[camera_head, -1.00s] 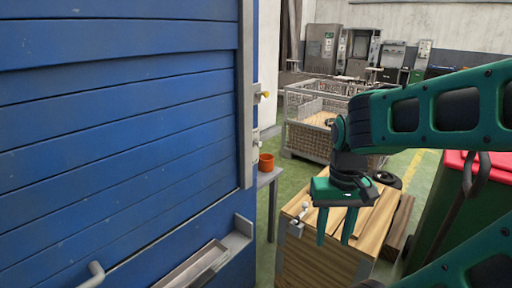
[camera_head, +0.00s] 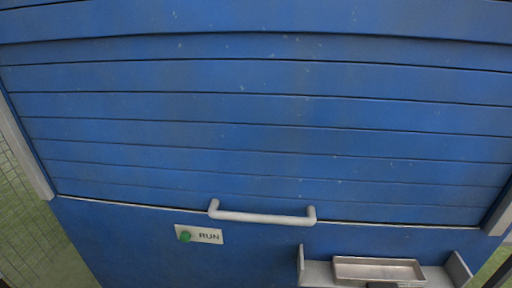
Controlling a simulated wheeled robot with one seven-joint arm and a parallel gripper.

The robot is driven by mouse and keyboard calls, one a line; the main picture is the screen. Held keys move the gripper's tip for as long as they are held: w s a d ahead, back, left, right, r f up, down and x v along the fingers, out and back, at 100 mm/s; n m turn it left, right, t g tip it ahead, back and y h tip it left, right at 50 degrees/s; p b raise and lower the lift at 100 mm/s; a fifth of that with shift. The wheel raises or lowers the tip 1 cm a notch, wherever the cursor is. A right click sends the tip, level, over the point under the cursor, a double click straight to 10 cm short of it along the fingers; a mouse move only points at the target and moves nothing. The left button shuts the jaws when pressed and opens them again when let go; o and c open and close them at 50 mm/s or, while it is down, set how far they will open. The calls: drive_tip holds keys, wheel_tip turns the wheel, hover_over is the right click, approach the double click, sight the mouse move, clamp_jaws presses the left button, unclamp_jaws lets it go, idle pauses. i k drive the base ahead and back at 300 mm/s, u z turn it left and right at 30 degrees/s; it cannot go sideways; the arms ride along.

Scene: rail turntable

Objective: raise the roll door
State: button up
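The blue slatted roll door (camera_head: 260,120) fills most of the head view. Its bottom edge meets a blue panel (camera_head: 130,235) below, so the door is down. A pale grey bar handle (camera_head: 262,217) is fixed near the door's bottom edge, a little right of the middle. My gripper is not in view now, so its state and its distance from the handle cannot be seen.
A RUN label with a green button (camera_head: 185,236) is on the panel below left of the handle. A metal tray (camera_head: 378,270) sits on a grey bracketed shelf (camera_head: 318,272) at the lower right. Wire mesh (camera_head: 18,215) stands at the left.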

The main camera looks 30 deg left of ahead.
sight(292, 129)
drive_tip(key=z, duration=0.55)
drive_tip(key=k, duration=1.85)
drive_tip(key=u, duration=0.65)
drive_tip(key=i, duration=0.95)
drive_tip(key=u, duration=0.05)
